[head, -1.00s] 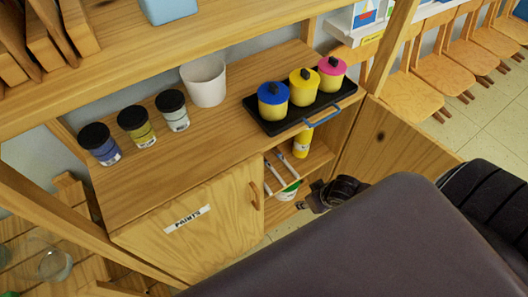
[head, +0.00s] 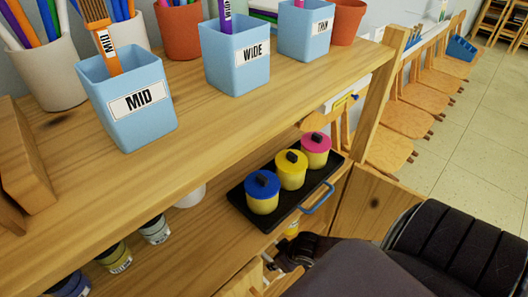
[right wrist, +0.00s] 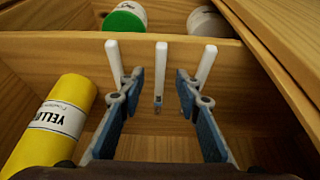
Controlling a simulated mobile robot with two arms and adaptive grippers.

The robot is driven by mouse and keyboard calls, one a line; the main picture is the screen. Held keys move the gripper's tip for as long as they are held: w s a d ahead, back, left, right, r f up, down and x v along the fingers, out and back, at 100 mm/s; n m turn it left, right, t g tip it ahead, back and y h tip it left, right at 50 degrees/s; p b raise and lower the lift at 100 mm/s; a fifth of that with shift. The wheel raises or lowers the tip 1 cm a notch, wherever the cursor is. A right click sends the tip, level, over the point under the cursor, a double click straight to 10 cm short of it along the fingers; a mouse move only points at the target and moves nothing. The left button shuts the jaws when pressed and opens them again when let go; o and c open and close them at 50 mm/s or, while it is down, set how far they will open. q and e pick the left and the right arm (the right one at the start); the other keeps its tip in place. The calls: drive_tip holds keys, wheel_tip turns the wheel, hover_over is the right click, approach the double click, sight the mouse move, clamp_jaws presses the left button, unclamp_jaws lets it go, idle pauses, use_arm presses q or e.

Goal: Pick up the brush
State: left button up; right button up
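A brush with an orange handle (head: 114,66) stands upright in the light blue cup labelled MID (head: 133,121). A purple handle (head: 226,18) stands in the light blue cup labelled WIDE (head: 240,72); its other end is hidden. My right gripper (right wrist: 159,78) is open in the right wrist view, inside a wooden compartment. Three white bars hang ahead of it, the middle bar (right wrist: 160,72) showing between its fingers; I cannot tell whether they touch. In the head view this gripper (head: 284,258) is partly hidden by my arm. My left gripper is not in view.
A yellow tube (right wrist: 55,120) lies left of my right gripper; a green-lidded jar (right wrist: 125,19) is behind the bars. A black tray (head: 238,195) with three lidded pots stands on the middle shelf. The upper shelf (head: 190,150) has bare wood in front of its cups.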

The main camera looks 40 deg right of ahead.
drive_tip(key=shift+x, duration=1.2)
clamp_jaws()
drive_tip(key=shift+r, duration=0.1)
